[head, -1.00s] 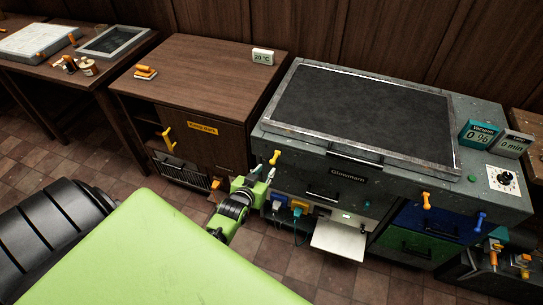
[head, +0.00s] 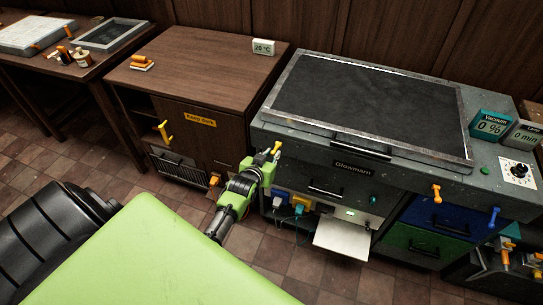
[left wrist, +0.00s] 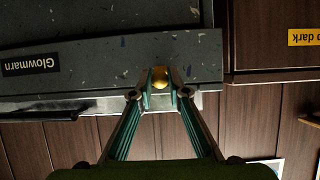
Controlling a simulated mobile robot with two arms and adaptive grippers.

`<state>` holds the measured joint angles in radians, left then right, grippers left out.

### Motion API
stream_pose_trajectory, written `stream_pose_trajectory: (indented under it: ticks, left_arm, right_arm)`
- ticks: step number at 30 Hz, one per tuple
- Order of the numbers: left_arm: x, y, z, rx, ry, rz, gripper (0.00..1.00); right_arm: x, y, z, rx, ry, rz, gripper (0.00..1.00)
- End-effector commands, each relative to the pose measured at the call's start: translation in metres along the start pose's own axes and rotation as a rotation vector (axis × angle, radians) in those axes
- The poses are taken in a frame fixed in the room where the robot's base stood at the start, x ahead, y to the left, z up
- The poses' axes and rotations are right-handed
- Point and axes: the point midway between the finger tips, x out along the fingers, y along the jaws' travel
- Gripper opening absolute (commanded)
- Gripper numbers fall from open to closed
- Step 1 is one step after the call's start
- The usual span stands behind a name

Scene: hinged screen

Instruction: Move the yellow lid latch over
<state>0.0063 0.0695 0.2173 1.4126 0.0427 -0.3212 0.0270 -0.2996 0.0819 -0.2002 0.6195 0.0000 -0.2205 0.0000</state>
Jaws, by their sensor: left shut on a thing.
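The yellow lid latch (head: 277,148) is a small yellow knob at the front left corner of the grey Glowmarn machine (head: 262,128). In the left wrist view its rounded end (left wrist: 160,76) sits between the two fingertips. My left gripper (head: 271,156) is shut on the latch, and it also shows in the left wrist view (left wrist: 160,88). The machine's lid (head: 370,100) has a dark sheet in a pale metal frame and lies flat. A second latch (head: 436,193), orange-yellow, stands at the front right. My right gripper is not in view.
A brown cabinet (head: 190,75) with a "Keep dark" label stands left of the machine. A white tray (head: 342,238) sticks out low at its front, beside blue and green drawers (head: 432,242). Vacuum and minute displays (head: 490,125) stand at the right.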

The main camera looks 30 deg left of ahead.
Motion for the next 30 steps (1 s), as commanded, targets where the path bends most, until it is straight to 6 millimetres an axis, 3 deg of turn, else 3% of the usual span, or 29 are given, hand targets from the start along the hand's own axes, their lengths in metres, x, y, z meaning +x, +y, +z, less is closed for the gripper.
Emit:
stream_pose_trajectory:
  ticks: [1,5,30]
  left_arm:
    - [0.002,0.000,0.010,0.000,-0.011,0.000,0.04]
    - [0.004,0.000,0.018,0.000,-0.014,0.000,0.04]
    - [0.014,0.000,0.034,0.000,-0.017,0.000,0.04]
  right_arm:
    - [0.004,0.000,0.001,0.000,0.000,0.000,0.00]
    - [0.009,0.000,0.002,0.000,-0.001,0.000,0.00]
    - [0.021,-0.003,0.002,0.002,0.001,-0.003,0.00]
